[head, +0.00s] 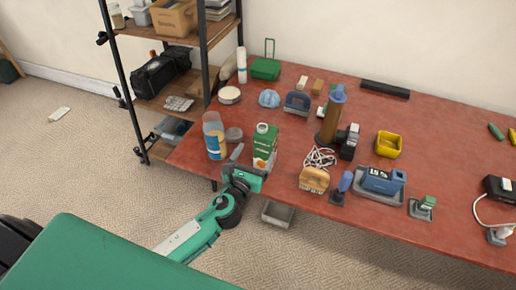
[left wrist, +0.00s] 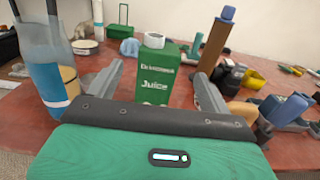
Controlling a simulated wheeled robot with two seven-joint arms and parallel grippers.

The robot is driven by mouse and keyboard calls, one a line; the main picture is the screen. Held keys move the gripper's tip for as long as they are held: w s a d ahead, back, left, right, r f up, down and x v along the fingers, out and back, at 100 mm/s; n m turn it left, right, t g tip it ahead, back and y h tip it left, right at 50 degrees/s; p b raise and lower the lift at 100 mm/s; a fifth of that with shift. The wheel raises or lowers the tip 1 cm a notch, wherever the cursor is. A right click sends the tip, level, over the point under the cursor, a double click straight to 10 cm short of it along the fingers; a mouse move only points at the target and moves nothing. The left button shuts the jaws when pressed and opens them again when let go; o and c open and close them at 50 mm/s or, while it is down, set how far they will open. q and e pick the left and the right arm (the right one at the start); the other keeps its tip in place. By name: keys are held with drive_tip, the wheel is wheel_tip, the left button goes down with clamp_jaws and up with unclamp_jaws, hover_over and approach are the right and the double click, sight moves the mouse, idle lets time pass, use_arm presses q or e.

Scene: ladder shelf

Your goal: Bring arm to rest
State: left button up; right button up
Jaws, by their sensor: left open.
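My left gripper (head: 245,163) reaches in from the left at the front edge of the red table. In the left wrist view its two fingers (left wrist: 155,88) stand apart, open, with nothing held between them. A green and white juice carton (head: 264,147) stands upright on the table just beyond the fingers; in the left wrist view the carton (left wrist: 157,72) shows between and past them. Whether a finger touches it I cannot tell. My right gripper is not in view.
A ladder shelf (head: 205,50) stands at the back left. A grey bin (head: 278,214) is below the front edge. Carpet left is mostly clear.

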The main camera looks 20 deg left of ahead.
use_arm(q)
drive_tip(key=shift+s, duration=0.15)
idle(0.4)
drive_tip(key=s+a+f+n+g+y, duration=0.25)
drive_tip(key=s+n, duration=0.25)
drive_tip(key=n, duration=0.5)
drive_tip(key=s+a+f+n+g+y, duration=0.2)
drive_tip(key=s+a+n+g, duration=0.25)
drive_tip(key=n, duration=0.45)
drive_tip(key=s+d+f+n+g+h, duration=0.15)
drive_tip(key=s+n+g, duration=0.25)
drive_tip(key=s+n, duration=0.45)
drive_tip(key=s+d+f+n+g+h, duration=0.1)
drive_tip(key=s+n+g+h, duration=0.15)
drive_tip(key=s+n, duration=0.55)
wheel_tip(320, 180, down, 32)
drive_tip(key=s+m+g, duration=0.1)
drive_tip(key=s+g, duration=0.1)
drive_tip(key=s, duration=0.1)
drive_tip(key=s+a+f+g, duration=0.1)
drive_tip(key=s+a+f, duration=0.1)
drive_tip(key=s+f, duration=1.6)
drive_tip(key=shift+s+a+f, duration=0.25)
drive_tip(key=shift+a+f, duration=0.1)
drive_tip(key=shift+f, duration=0.05)
